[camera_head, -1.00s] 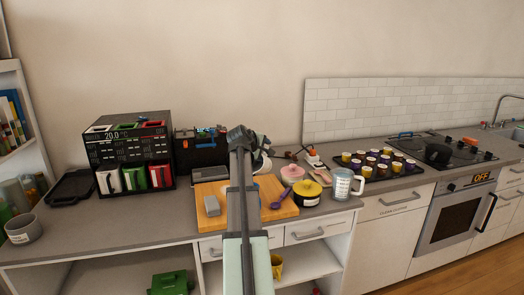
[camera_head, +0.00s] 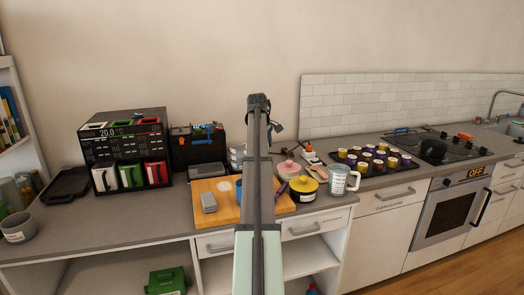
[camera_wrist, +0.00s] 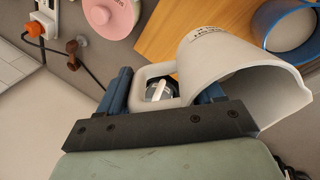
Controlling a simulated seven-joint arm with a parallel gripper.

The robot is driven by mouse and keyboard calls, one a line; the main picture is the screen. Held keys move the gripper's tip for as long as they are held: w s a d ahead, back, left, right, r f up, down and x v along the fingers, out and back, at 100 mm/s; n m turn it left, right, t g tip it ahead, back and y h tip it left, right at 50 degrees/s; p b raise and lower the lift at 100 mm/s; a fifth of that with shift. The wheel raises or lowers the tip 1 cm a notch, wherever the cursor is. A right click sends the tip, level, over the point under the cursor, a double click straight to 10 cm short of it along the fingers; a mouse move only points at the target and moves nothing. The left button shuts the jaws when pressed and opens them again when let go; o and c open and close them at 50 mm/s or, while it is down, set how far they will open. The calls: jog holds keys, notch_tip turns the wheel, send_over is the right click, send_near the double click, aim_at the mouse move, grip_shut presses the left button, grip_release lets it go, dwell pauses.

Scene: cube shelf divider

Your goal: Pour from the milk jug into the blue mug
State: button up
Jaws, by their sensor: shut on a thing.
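In the wrist view, my gripper (camera_wrist: 155,90) is shut on the handle of the pale grey milk jug (camera_wrist: 230,60). The jug's open mouth and spout face the right of that picture, and its inside looks pale; no liquid stream shows. The blue mug (camera_wrist: 303,58) is at the upper right, beyond the jug's mouth, partly cut off by the frame; its blue rim and pale inside show. In the head view, my arm hides the gripper. A pale vessel, probably the jug (camera_head: 237,157), shows left of the arm, and a blue edge, probably the mug (camera_head: 239,190), shows below it.
The wooden board (camera_head: 222,212) holds a grey block (camera_head: 208,202). A pink-lidded pot (camera_head: 287,170), a yellow-lidded pot (camera_head: 303,188) and a white measuring cup (camera_head: 340,180) stand to the right. A black toolbox (camera_head: 197,147) and a dispenser (camera_head: 125,150) stand left.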

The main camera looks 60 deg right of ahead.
jog(key=shift+w+d+r+y, duration=0.1)
jog(key=shift+d+y, duration=0.5)
jog(key=shift+d, duration=0.2)
jog(key=shift+d+f+y, duration=0.2)
jog(key=shift+f+y, duration=0.3)
jog(key=shift+f, duration=0.05)
jog(key=shift+d+f+y, duration=0.2)
jog(key=shift+f+y, duration=0.3)
jog(key=shift+f, duration=0.05)
jog(key=shift+f+y, duration=0.25)
jog(key=shift+y, duration=0.05)
jog(key=shift+a, duration=0.15)
jog(key=d+r, duration=0.4)
jog(key=d, duration=0.2)
